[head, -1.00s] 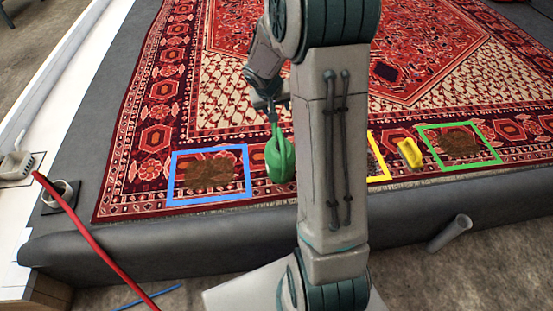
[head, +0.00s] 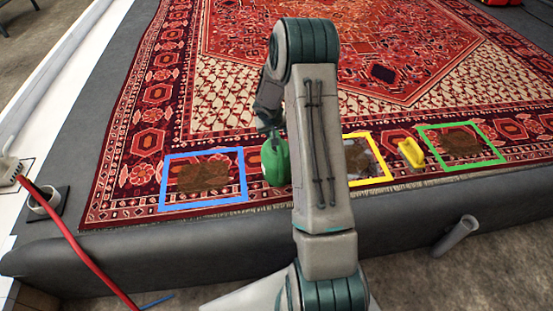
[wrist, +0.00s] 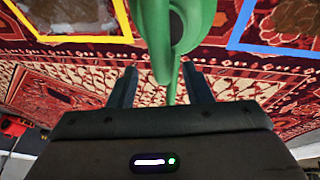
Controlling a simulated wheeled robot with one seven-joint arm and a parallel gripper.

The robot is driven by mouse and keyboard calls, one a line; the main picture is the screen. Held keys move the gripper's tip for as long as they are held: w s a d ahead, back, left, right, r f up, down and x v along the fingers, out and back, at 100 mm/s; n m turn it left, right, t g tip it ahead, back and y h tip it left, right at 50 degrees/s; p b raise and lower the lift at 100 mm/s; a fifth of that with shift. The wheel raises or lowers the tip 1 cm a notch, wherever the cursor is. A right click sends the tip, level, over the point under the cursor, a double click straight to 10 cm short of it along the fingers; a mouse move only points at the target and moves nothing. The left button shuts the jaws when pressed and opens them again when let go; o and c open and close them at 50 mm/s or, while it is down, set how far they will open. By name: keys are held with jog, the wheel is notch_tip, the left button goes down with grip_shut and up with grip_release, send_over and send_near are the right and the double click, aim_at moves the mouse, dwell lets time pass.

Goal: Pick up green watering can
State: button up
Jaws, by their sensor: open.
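The green watering can (head: 275,165) stands on the red patterned rug (head: 215,110), between the blue-framed and yellow-framed patches. My gripper (head: 272,133) is at the top of the can in the head view, partly hidden by my arm. In the wrist view the can (wrist: 172,35) fills the upper middle, and a thin green part of it reaches down between the two dark fingers of my gripper (wrist: 160,85). The fingers are apart, with gaps visible on both sides of the green part. The can's lower body is cut off in the wrist view.
A blue frame (head: 163,183) and a green frame (head: 427,143) surround brown stains; a yellow frame (head: 381,160) surrounds a greyish patch. A yellow brush-like object (head: 411,153) lies between the yellow and green frames. A red hose (head: 75,245) runs at left. A grey tube (head: 456,236) lies near the front edge.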

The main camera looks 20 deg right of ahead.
jog(key=b+x, duration=0.1)
jog(key=x, duration=0.4)
jog(key=shift+w+a+f, duration=0.1)
jog(key=shift+c, duration=0.4)
grip_shut()
jog(key=shift+w, duration=0.1)
